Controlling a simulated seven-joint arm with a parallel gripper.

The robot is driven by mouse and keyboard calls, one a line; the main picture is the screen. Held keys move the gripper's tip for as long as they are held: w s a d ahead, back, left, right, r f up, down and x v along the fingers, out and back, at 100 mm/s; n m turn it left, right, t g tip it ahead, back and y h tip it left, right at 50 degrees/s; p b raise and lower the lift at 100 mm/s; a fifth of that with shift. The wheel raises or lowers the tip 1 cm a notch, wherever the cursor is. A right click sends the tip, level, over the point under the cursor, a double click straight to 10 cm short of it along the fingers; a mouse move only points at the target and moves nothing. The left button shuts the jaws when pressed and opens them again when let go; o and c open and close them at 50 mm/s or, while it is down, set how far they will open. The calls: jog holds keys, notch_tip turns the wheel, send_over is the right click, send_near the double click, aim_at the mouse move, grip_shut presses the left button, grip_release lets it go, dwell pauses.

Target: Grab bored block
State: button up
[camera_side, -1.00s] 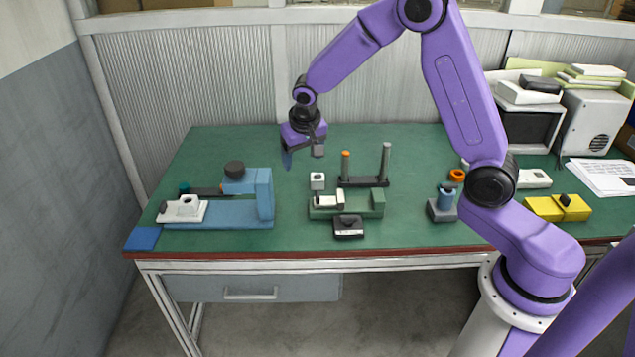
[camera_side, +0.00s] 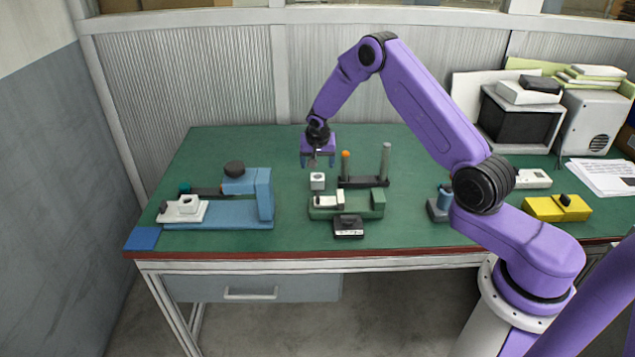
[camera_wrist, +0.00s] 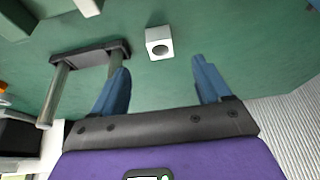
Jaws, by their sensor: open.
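The bored block is a small white cube with a round dark hole. It stands on the green table just left of the dark two-post stand; the block (camera_side: 317,181) shows in the side view and the same block (camera_wrist: 159,43) in the wrist view, hole facing the camera. My gripper (camera_side: 318,163) hangs above and slightly behind the block in the side view, pointing down. In the wrist view my gripper (camera_wrist: 160,80) has its two blue fingers wide apart and empty, with the block beyond the fingertips, between their lines. The gripper does not touch the block.
The two-post stand (camera_side: 364,182) with an orange-tipped post is close on the right. A green fixture (camera_side: 376,204) with a white part and a black box (camera_side: 348,227) lie in front. A blue fixture (camera_side: 262,205) stands left. The table behind the block is clear.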

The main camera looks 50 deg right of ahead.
aim_at(318, 181)
jog(key=x, duration=1.1)
jog(key=shift+w+d+f, duration=0.1)
jog(key=shift+d+f, duration=0.1)
jog(key=shift+f, duration=0.05)
jog(key=c, duration=1.1)
